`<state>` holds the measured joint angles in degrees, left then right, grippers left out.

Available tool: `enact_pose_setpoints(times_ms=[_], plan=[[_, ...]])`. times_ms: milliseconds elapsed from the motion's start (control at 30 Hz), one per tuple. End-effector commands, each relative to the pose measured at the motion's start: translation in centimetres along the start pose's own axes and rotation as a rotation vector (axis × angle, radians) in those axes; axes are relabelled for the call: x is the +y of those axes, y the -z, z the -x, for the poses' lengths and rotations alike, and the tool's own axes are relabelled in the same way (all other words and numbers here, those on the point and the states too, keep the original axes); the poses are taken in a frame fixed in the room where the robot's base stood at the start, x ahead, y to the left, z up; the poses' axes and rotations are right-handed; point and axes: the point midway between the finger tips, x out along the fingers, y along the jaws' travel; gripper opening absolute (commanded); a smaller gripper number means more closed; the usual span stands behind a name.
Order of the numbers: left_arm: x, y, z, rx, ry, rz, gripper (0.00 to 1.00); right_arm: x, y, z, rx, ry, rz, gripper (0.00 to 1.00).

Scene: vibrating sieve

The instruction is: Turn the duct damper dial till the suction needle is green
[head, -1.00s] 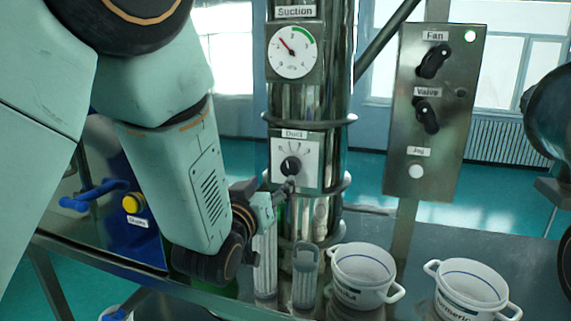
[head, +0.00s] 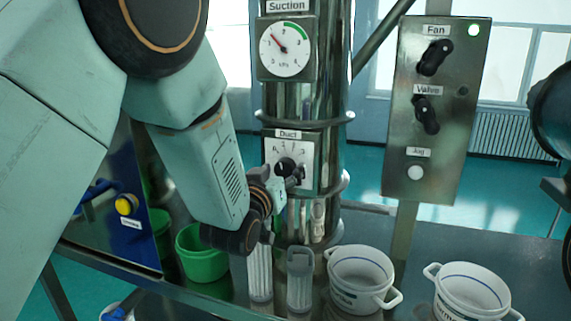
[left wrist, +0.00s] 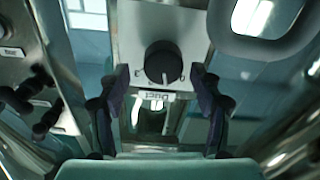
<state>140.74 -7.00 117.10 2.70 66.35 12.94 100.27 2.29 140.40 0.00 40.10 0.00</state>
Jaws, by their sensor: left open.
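The black duct damper dial (head: 286,166) sits on a white plate under the Duct label on the steel duct. The suction gauge (head: 286,47) is above it; its red needle points up-left, outside the green band at the upper right. My right gripper is not in view.
A panel (head: 440,110) with Fan and Valve knobs and a Jog button stands to the right.

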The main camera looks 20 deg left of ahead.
Motion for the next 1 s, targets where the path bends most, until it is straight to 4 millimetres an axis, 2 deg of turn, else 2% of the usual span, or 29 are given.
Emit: enact_pose_setpoints(times_ms=[233, 567, 1000], plan=[[0.0, 0.0, -2.2, 0.0, 0.0, 0.0, 0.65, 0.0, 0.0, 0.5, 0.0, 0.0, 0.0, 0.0], [0.0, 0.0, -2.7, 0.0, 0.0, -0.001, 0.65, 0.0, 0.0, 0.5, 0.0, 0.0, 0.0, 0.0], [0.0, 0.0, -2.7, 0.0, 0.001, 0.0, 0.29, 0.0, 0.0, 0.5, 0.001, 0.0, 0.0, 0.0]])
